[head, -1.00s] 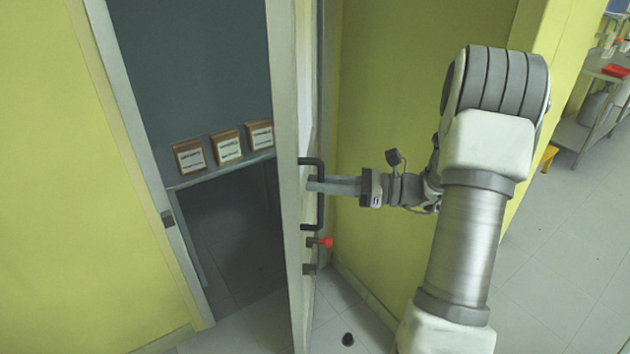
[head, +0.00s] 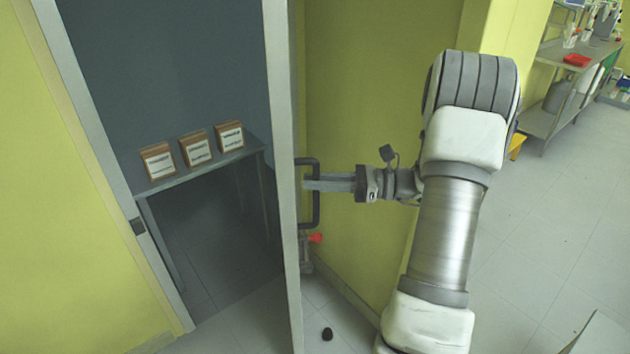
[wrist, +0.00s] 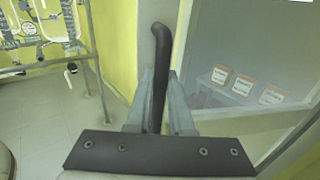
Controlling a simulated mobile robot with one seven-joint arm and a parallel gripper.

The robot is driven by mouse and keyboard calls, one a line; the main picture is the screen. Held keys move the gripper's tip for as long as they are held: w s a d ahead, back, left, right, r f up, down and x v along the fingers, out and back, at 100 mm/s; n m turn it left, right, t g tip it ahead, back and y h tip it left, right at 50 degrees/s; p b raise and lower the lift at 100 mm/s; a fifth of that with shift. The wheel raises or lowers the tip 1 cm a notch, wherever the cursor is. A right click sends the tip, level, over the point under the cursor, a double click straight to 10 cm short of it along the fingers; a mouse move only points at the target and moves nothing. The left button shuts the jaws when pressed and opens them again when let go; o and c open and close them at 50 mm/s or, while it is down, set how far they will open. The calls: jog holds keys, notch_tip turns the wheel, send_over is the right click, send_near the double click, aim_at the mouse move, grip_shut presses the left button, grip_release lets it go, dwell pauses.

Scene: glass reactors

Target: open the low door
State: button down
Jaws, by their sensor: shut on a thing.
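The low door (head: 283,150) stands swung open and is seen nearly edge-on in the head view. A dark C-shaped handle (head: 316,205) is on its right-hand face. My gripper (head: 312,184) is shut on the handle, with its fingers coming in from the right. In the wrist view the dark handle bar (wrist: 158,75) rises between the two fingers of my gripper (wrist: 160,95). The door's glass pane (wrist: 240,75) shows to the right of it. The doorway is open to the left of the door in the head view.
Inside the doorway a shelf table (head: 205,168) carries three labelled boxes (head: 195,148). A red knob (head: 315,238) shows below the handle. A small dark doorstop-like object (head: 327,334) is on the floor near the door.

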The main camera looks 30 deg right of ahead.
jog(key=c, duration=0.8)
grip_release()
jog(key=s+d+r+p, duration=0.3)
jog(key=s+d+r, duration=0.4)
jog(key=r, duration=0.4)
jog(key=shift+s+d, duration=0.4)
jog(key=shift+s, duration=0.5)
jog(key=shift+c, duration=0.3)
